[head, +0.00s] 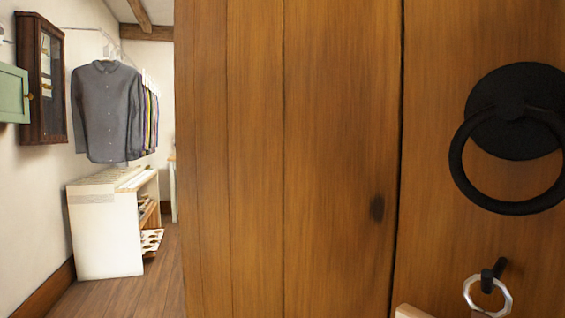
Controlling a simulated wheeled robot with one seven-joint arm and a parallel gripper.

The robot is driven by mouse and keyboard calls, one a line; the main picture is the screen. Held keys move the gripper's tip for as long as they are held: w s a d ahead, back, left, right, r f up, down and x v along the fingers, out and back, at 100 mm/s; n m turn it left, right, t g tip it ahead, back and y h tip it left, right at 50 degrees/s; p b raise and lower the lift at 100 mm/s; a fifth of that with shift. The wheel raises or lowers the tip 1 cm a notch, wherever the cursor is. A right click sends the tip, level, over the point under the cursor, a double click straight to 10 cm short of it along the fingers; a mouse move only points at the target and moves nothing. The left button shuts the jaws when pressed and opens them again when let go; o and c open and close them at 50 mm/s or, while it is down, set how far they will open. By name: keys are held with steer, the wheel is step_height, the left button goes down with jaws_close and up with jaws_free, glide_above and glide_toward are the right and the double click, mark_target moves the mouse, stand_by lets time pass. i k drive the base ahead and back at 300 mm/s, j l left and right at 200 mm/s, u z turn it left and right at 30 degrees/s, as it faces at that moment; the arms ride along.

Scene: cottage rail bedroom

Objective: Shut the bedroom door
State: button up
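The wooden bedroom door (310,150) fills the middle and right of the head view at very close range. It is made of brown vertical planks with a dark knot. A black ring handle (510,140) on a round plate is at the upper right. Below it a black peg-like piece with a pale faceted ring (487,296) shows at the bottom edge. The door's left edge is upright, and the room shows past it. The door's hinges and frame are not in view, so its angle is hard to tell. My gripper is not in view.
Past the door's left edge is a strip of wooden floor (125,296). A white shelf unit (105,230) stands by the left wall, under hanging shirts (107,110). A dark wall cabinet (42,80) and a green panel (12,95) are on that wall. A pale piece at the bottom edge is unclear.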

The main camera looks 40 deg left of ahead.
mark_target(313, 139)
steer(key=u, duration=1.2)
